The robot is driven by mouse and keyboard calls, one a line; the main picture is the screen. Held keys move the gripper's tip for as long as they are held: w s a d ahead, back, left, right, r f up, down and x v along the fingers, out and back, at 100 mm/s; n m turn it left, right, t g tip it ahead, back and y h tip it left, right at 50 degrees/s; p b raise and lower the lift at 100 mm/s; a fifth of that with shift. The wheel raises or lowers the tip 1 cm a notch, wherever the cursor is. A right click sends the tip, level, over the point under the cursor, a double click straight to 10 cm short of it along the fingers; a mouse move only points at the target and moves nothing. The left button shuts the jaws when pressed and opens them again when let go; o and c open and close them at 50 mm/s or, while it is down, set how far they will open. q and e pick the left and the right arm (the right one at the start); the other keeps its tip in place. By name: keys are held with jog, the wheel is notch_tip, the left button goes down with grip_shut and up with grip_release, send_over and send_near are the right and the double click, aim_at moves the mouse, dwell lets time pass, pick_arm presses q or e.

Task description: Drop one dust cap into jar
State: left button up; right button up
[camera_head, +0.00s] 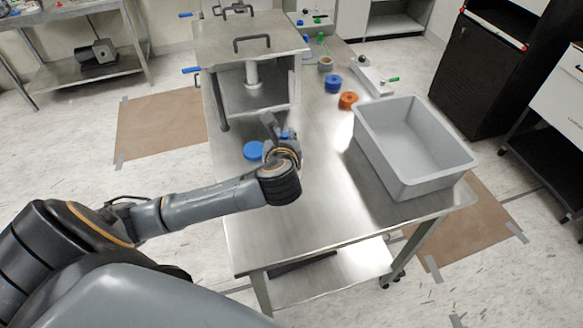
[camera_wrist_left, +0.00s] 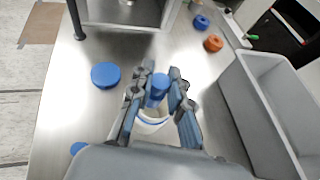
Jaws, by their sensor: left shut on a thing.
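My left gripper (camera_head: 277,136) is over the steel table, near the front of the metal chamber. In the left wrist view the gripper (camera_wrist_left: 160,90) is shut on a small blue dust cap (camera_wrist_left: 156,86), held between its fingertips. My right gripper is not in view.
A grey open bin (camera_head: 412,150) stands on the table's right. An orange ring (camera_head: 348,100) and a blue ring (camera_head: 333,84) lie behind it, near a white fixture (camera_head: 372,78). The steel chamber (camera_head: 250,45) blocks the back left. The table's front is clear.

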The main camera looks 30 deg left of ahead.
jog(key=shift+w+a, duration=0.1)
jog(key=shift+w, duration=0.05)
pick_arm(q)
jog(key=o, duration=0.8)
jog(key=shift+o, duration=0.2)
jog(key=v, duration=1.2)
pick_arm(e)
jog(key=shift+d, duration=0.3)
